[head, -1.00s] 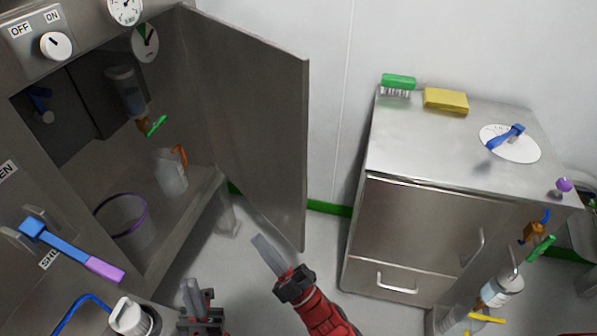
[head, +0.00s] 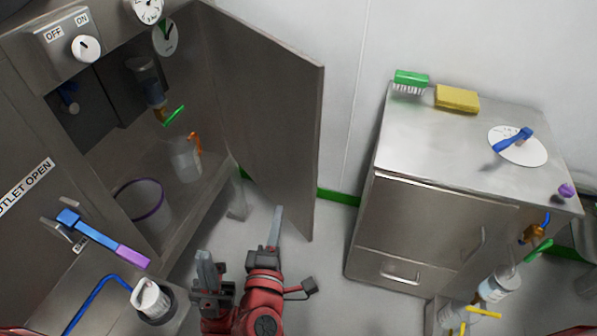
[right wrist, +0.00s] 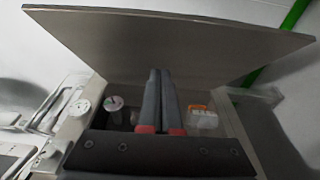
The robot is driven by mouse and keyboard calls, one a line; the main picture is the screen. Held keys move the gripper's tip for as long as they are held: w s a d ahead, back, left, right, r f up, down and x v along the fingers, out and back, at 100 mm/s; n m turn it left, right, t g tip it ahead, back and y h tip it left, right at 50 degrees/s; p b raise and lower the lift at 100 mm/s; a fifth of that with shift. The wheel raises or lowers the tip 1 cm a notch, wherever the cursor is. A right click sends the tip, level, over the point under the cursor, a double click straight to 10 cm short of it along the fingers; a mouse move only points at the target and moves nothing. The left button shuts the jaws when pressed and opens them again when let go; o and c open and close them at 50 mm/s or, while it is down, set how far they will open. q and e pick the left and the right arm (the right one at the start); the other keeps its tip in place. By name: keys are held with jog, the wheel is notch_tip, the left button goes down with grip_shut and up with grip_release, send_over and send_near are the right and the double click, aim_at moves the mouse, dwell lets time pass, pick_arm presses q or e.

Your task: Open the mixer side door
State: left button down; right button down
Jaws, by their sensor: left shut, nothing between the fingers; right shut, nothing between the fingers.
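The mixer side door (head: 265,110) is a grey metal panel. It stands swung outward, and the cabinet interior shows. It also shows as a wide panel across the top of the right wrist view (right wrist: 180,40). My right gripper (head: 277,210) is shut and empty, its tips near the lower part of the door in the head view; I cannot tell whether they touch it. Its two dark fingers lie together in the right wrist view (right wrist: 160,75). My left gripper (head: 204,256) is shut and empty, left of the right one and below the cabinet opening.
The mixer cabinet holds a jug (head: 186,158) with an orange handle and a purple-rimmed bucket (head: 142,205). A blue and purple handle (head: 105,240) sticks out at the left front. A steel cabinet (head: 430,225) stands at the right. Floor between is clear.

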jog(key=p, duration=0.1)
send_near(301, 162)
jog(key=w+a, duration=0.2)
jog(key=w, duration=0.1)
jog(key=shift+w+d, duration=1)
jog(key=shift+w, duration=0.15)
jog(key=shift+w+d+f+p, duration=0.1)
jog(key=shift+w+d+p, duration=0.15)
jog(key=shift+d+p, duration=0.05)
jog(key=w+d+p, duration=0.2)
jog(key=w+d, duration=1.4)
jog(key=w, duration=0.2)
jog(key=shift+w+d, duration=0.3)
jog(key=shift+w, duration=0.1)
